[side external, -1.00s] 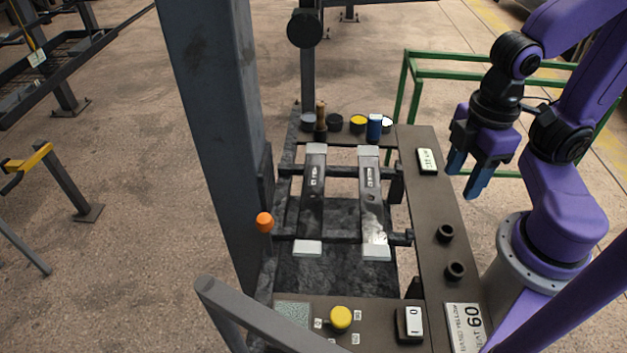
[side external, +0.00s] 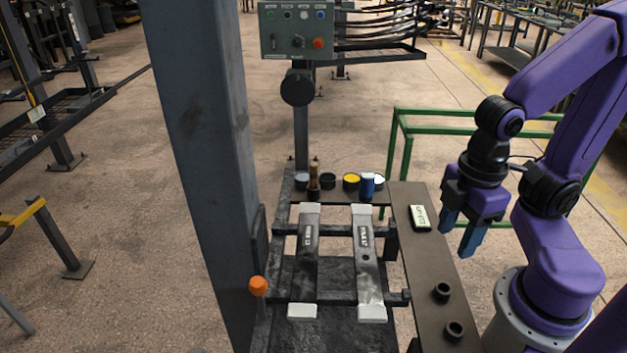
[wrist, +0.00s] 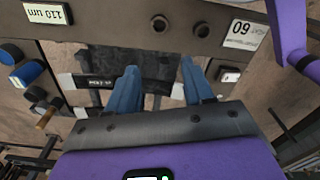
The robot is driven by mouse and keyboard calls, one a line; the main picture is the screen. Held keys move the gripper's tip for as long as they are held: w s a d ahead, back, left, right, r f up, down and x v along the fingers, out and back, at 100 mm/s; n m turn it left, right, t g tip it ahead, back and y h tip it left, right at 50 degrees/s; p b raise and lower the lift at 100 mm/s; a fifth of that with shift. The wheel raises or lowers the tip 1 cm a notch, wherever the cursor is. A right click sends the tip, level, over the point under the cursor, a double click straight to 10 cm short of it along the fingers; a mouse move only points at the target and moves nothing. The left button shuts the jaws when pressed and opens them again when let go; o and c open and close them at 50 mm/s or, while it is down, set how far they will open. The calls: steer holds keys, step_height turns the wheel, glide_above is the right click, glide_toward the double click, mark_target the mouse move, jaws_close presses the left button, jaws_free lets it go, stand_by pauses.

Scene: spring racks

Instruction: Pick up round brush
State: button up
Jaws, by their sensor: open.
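A short wooden-handled tool (side external: 313,176), which looks like the round brush, stands upright at the back left of the bench among the paint pots. Its bristle end is too small to make out. In the wrist view a wooden handle (wrist: 46,117) shows at the left edge. My gripper (side external: 459,232) is open and empty, fingers down, right of the bench and well apart from the brush. Its blue fingers (wrist: 158,82) show in the wrist view.
Two flat spring bars (side external: 305,262) lie across a dark rack. A small display (side external: 420,217) and two black rings (side external: 442,291) sit on the right rail. A grey post (side external: 200,150) rises at left; a green frame (side external: 400,150) stands behind.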

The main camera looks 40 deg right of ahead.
steer(key=w+a+r, duration=0.3)
steer(key=w+a, duration=0.1)
steer(key=w, duration=0.4)
step_height(320, 180, up, 5)
steer(key=m, duration=0.1)
glide_above(314, 163)
steer(key=f, duration=1.2)
steer(key=shift+w+a, duration=0.1)
steer(key=shift+a, duration=0.15)
steer(key=shift+d+f, duration=0.2)
steer(key=shift+f, duration=2.5)
jaws_close()
